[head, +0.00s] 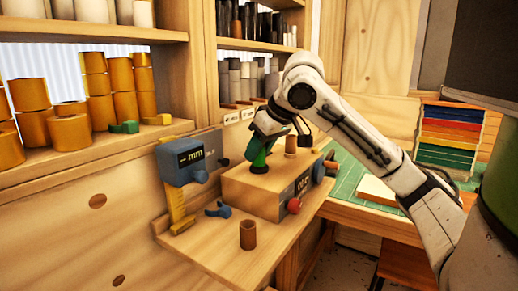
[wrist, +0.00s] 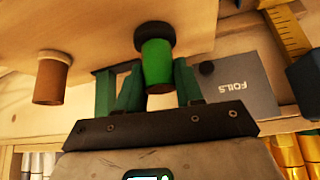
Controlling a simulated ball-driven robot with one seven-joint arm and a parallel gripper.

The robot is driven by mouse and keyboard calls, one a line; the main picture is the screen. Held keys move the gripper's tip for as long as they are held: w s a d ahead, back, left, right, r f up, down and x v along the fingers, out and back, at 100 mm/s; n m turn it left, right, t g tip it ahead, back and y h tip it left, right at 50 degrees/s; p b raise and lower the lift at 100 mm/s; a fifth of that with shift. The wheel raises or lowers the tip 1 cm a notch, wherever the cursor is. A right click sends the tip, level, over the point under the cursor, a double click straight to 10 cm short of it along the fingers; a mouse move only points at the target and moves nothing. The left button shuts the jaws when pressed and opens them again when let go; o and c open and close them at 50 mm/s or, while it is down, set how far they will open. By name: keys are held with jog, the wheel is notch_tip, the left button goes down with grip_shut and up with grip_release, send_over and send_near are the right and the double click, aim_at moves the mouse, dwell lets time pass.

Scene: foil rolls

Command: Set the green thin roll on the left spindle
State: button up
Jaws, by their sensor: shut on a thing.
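The green thin roll (head: 258,156) is in my gripper (head: 264,146) over the left side of the wooden spindle box (head: 240,188). In the wrist view, my gripper (wrist: 150,80) has green fingers on the roll (wrist: 158,65). The roll's far end meets a black round base (wrist: 155,36) on the box, which also shows under the roll in the head view (head: 258,169). The left spindle's pin is hidden, so I cannot tell how far the roll is around it. A brown roll (head: 291,143) stands at the right spindle, also seen in the wrist view (wrist: 52,80).
A second brown roll (head: 248,235) stands on the wooden ledge near its front edge. A blue gauge (head: 187,160) with a yellow scale is left of the box, beside a small blue piece (head: 218,210). Orange rolls (head: 68,130) fill the left shelf. A green mat (head: 347,172) lies to the right.

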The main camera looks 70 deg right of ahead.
jog(key=o, duration=1.1)
jog(key=p+v, duration=0.1)
jog(key=v, duration=1)
jog(key=shift+f, duration=0.1)
